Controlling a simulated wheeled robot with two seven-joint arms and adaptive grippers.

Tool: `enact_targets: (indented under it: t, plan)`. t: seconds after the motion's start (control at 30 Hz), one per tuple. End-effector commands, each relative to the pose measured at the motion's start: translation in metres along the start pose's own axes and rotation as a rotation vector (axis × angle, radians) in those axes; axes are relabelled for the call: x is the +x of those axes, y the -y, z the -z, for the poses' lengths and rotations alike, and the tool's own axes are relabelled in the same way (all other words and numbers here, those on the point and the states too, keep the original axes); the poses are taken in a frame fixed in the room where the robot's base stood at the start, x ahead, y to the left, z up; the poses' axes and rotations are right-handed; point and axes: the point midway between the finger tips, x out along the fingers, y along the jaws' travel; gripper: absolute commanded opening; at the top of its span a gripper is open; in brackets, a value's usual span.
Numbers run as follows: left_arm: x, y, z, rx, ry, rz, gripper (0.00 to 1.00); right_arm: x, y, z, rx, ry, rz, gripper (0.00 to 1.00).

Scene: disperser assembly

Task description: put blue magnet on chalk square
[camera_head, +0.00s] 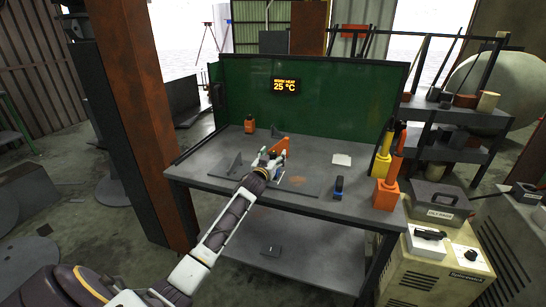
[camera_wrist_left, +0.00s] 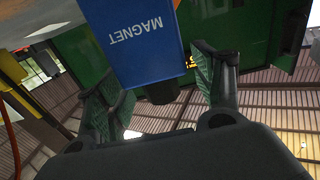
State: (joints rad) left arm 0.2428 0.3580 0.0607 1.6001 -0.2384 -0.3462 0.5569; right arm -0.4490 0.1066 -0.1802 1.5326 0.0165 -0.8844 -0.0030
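The blue magnet (camera_wrist_left: 140,40), marked MAGNET, fills the upper middle of the left wrist view, with its lettering upside down. A dark knob (camera_wrist_left: 162,92) sticks out of its end. The two fingers of my left gripper (camera_wrist_left: 158,75) stand on either side of the magnet, close to its edges; whether they press on it I cannot tell. In the head view my left gripper (camera_head: 270,163) is low over the middle of the workbench, and it mostly hides what is between its fingers. I cannot make out a chalk square for sure. My right gripper is out of view.
The grey workbench (camera_head: 220,181) has a green back panel (camera_head: 340,100). An orange part (camera_head: 280,147) is just beyond my left gripper.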

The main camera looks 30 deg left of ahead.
Motion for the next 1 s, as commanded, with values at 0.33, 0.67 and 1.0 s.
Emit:
enact_targets:
  t: [0.33, 0.67, 1.0]
  plan:
    - [0.000, 0.000, 0.003, 0.001, 0.000, 0.000, 0.67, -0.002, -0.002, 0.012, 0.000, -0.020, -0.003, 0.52]
    - [-0.019, -0.001, 0.002, -0.001, 0.000, -0.001, 0.67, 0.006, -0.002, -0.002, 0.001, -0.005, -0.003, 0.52]
    - [-0.048, -0.001, 0.001, -0.001, 0.001, -0.001, 0.67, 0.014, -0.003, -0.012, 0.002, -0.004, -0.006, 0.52]
